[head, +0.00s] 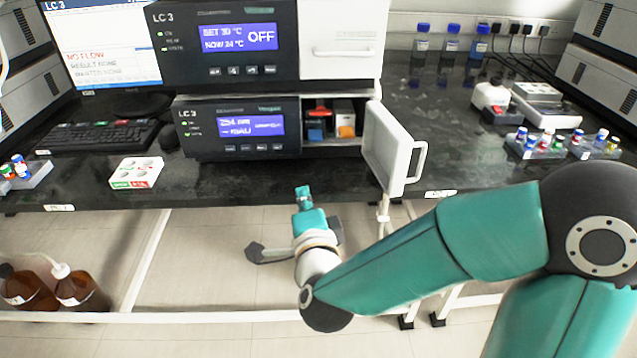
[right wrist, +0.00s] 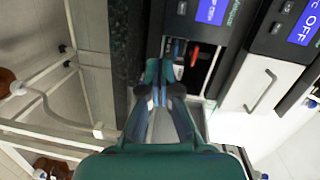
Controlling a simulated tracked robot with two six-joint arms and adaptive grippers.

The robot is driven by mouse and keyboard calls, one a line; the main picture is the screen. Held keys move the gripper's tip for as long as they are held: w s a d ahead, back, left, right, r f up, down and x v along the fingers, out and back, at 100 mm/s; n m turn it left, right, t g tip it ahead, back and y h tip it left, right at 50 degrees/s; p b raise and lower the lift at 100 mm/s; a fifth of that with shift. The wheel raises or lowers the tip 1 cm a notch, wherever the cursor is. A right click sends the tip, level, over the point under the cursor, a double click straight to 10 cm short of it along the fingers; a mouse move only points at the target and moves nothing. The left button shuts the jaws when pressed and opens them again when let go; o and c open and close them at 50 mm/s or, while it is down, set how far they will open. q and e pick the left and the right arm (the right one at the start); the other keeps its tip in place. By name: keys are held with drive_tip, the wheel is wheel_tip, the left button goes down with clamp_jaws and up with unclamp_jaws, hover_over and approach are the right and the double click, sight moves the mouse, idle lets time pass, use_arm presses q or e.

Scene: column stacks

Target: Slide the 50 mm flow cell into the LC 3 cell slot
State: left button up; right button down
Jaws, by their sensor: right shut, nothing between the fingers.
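The lower LC 3 unit (head: 238,128) has its white door (head: 392,150) swung open to the right. Inside its open bay sit a blue-fronted part (head: 316,131) and an orange-fronted part (head: 346,131), side by side. I cannot tell which, if either, is the 50 mm flow cell. In the right wrist view the bay shows ahead of the fingers, with a red part (right wrist: 194,55) in it. My right gripper (head: 303,192) is shut and empty, in front of the bench edge and below the bay. It also shows in the right wrist view (right wrist: 160,66). My left gripper is out of view.
A white carton (head: 136,172) stands at the bench front, left of the bay. A keyboard (head: 97,138) and mouse (head: 168,137) lie behind it. Vial racks (head: 540,144) and blue-capped bottles (head: 452,42) stand to the right. The open door juts out toward the bench edge.

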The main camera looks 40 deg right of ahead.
drive_tip(key=s+d+r+m+h+b, duration=0.1)
drive_tip(key=s+d+m+h, duration=0.1)
drive_tip(key=m, duration=0.1)
drive_tip(key=p, duration=1)
approach(314, 126)
drive_tip(key=shift+w+d+f+h, duration=0.2)
drive_tip(key=shift+w+f, duration=0.1)
drive_tip(key=shift+f, duration=0.15)
drive_tip(key=shift+w+d+f+h, duration=0.1)
drive_tip(key=shift+w+d+f, duration=0.15)
drive_tip(key=shift+f, duration=0.25)
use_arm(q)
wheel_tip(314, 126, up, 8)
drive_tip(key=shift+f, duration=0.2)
use_arm(e)
drive_tip(key=shift+w+d, duration=0.3)
drive_tip(key=shift+w, duration=0.25)
drive_tip(key=shift+d, duration=0.1)
